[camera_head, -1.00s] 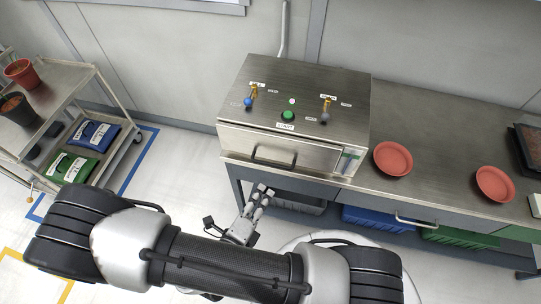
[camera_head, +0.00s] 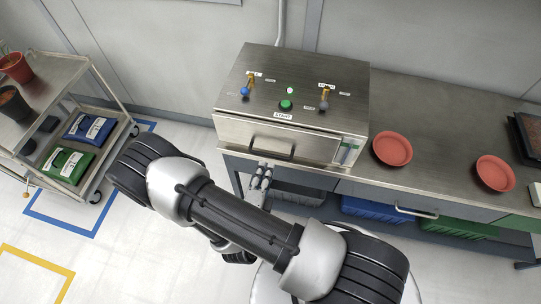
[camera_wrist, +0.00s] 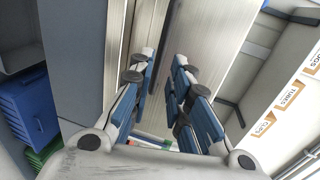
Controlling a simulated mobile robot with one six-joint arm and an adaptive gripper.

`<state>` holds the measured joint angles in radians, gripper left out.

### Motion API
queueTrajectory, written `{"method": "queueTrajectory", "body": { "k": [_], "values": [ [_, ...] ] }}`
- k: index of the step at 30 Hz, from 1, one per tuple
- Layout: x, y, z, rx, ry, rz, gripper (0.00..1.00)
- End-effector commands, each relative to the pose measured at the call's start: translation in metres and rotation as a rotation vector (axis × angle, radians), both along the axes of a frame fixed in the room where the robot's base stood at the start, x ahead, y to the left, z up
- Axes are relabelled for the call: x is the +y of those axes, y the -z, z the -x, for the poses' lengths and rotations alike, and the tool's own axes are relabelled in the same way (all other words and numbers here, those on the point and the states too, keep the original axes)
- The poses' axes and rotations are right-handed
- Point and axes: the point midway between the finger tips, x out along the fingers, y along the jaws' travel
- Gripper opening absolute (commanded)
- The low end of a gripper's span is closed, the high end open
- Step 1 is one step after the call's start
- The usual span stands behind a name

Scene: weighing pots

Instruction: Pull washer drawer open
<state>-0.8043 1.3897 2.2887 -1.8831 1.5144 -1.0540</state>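The washer (camera_head: 292,90) is a steel box on the bench, with a green start button and two small valves on top. Its drawer (camera_head: 315,145) is flush in the front face and looks closed. A dark bar handle (camera_head: 272,148) is on the drawer front. My gripper (camera_head: 262,172) is just below and slightly left of the handle in the head view, apart from it as far as I can tell. In the wrist view my gripper (camera_wrist: 160,75) has its fingers spread, with nothing between them. Steel panels lie beyond the fingertips.
Two red saucers (camera_head: 392,149) (camera_head: 495,173) sit on the bench right of the washer. Blue (camera_head: 375,212) and green (camera_head: 460,235) bins are beneath the bench. A trolley (camera_head: 85,115) with pots and bags stands at left. The floor between is clear.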

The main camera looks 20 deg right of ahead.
Motion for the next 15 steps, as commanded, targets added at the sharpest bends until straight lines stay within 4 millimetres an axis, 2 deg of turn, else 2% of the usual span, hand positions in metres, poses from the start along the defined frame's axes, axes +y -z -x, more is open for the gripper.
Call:
{"method": "queueTrajectory", "body": {
  "k": [9,15],
  "values": [
    [-0.028,0.011,-0.045,-0.005,0.006,-0.002,0.17],
    [-0.036,0.015,-0.062,-0.003,0.003,-0.003,0.17]
  ]
}}
